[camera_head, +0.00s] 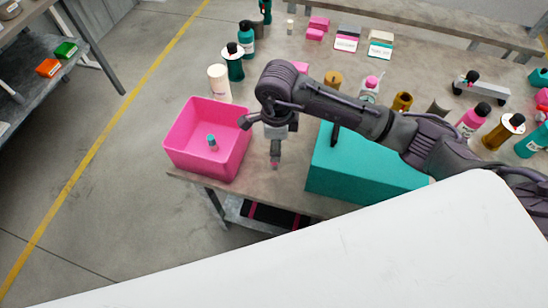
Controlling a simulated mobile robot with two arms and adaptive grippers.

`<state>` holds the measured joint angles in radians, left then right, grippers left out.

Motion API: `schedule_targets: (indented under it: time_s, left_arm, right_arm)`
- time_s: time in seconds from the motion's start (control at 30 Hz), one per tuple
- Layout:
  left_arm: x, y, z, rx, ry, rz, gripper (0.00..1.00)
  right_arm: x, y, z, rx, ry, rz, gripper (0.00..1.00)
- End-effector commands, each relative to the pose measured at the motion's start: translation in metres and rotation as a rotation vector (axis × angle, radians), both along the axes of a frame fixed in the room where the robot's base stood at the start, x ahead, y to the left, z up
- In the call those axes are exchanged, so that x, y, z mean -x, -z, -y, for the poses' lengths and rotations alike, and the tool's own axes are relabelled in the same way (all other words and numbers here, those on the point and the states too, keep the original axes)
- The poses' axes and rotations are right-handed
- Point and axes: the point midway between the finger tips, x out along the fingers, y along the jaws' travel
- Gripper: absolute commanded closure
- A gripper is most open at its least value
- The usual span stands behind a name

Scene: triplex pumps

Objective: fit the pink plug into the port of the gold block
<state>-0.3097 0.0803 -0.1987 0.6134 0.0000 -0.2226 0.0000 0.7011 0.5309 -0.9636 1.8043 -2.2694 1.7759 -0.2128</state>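My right arm comes in from the right across the table. Its gripper (275,157) points down just right of the pink bin, over the table's front edge. A small pinkish spot shows at its fingertips, too small to tell whether it is a held plug. Whether the fingers are open or shut is unclear. I cannot make out a gold block with a port for certain. A gold-brown round piece (333,79) stands behind my arm, and another (402,102) stands further right. My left gripper is not in view.
A pink bin (178,150) with a small teal-topped item stands at the table's left front corner. A large teal box (350,176) lies right of the gripper, partly under my arm. Bottles and small boxes crowd the back and right. A white surface (330,260) fills the foreground.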

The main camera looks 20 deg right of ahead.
Motion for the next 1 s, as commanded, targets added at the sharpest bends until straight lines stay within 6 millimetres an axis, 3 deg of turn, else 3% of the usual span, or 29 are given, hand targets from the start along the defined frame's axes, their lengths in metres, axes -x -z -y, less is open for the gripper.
schedule_targets:
  time_s: [0.07, 0.17, 0.4, 0.5, 0.7, 0.97, 1.0]
  left_arm:
    - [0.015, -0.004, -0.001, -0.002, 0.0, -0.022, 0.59]
    - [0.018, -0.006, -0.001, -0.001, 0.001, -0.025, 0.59]
    - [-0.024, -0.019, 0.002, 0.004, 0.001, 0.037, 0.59]
    - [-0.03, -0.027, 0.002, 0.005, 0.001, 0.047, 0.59]
    - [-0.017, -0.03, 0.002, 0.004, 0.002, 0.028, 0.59]
    - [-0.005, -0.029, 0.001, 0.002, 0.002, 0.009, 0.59]
    - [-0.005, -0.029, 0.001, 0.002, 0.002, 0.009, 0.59]
  right_arm:
    - [0.0, 0.012, -0.001, -0.002, 0.001, -0.004, 0.46]
    - [0.0, 0.024, -0.001, -0.002, 0.001, -0.001, 0.46]
    - [-0.003, 0.041, -0.002, -0.002, 0.002, -0.004, 0.46]
    - [-0.006, 0.054, -0.003, -0.002, 0.002, -0.005, 0.46]
    - [-0.008, 0.079, -0.003, -0.002, 0.0, -0.001, 0.46]
    - [-0.008, 0.082, -0.003, -0.002, -0.001, 0.001, 0.46]
    - [-0.008, 0.082, -0.003, -0.002, -0.001, 0.001, 0.52]
